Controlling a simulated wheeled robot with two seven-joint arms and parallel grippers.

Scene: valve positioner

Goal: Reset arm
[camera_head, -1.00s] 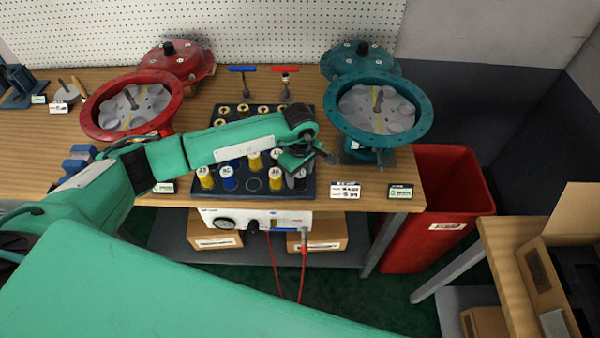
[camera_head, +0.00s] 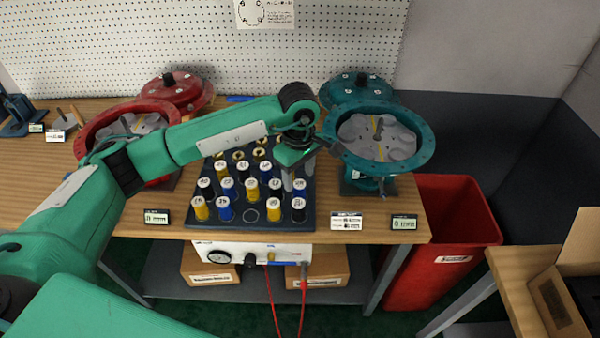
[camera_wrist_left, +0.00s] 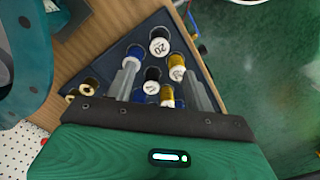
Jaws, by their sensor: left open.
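My left arm reaches in from the left in the head view. Its gripper (camera_head: 298,176) points down over the right side of the dark tray (camera_head: 234,222) of capped cylinders. It is open. In the left wrist view its two grey fingers (camera_wrist_left: 160,88) stand apart over several blue, yellow and black cylinders with white tops. I cannot tell whether a finger touches one. A teal round housing (camera_head: 428,150) stands open to the right of the gripper. A red round housing (camera_head: 90,132) stands open at left, partly hidden by my arm. My right gripper is not in view.
The wooden bench (camera_head: 415,222) has label cards (camera_head: 346,221) along its front edge. A white pegboard (camera_head: 330,40) stands behind. A red bin (camera_head: 440,265) is at right. A white box with a gauge (camera_head: 240,252) and red leads sits below the bench top.

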